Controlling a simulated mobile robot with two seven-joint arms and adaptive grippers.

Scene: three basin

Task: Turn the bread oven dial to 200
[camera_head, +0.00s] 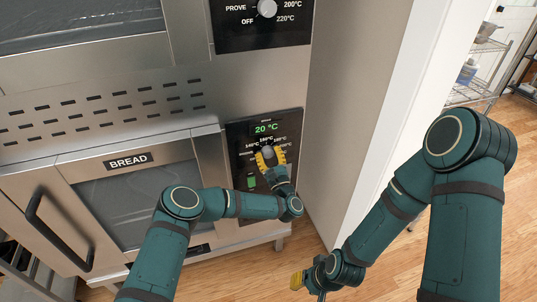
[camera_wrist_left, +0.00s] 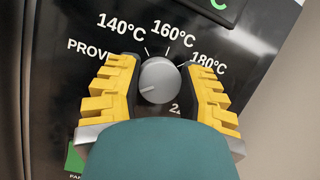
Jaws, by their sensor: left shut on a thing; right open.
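The bread oven dial (camera_wrist_left: 160,82) is a round grey knob on a black panel (camera_head: 290,125). My left gripper (camera_head: 269,158) is shut on it, with yellow fingers on both sides in the left wrist view. The dial's faint mark seems to point to the lower left. Labels 140, 160 and 180°C show above it; PROVE is partly covered, and the 200°C label is hidden or unreadable there. The green display (camera_head: 266,128) reads 20 °C. My right gripper (camera_head: 308,281) is open and empty, low over the floor to the right.
The oven door marked BREAD (camera_head: 128,160) is closed, with a black handle (camera_head: 55,230) at left. A green button (camera_head: 251,182) sits below the dial. Another dial (camera_head: 267,8) is on the upper panel. A pale wall (camera_head: 350,110) stands close on the right, with wood floor beyond.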

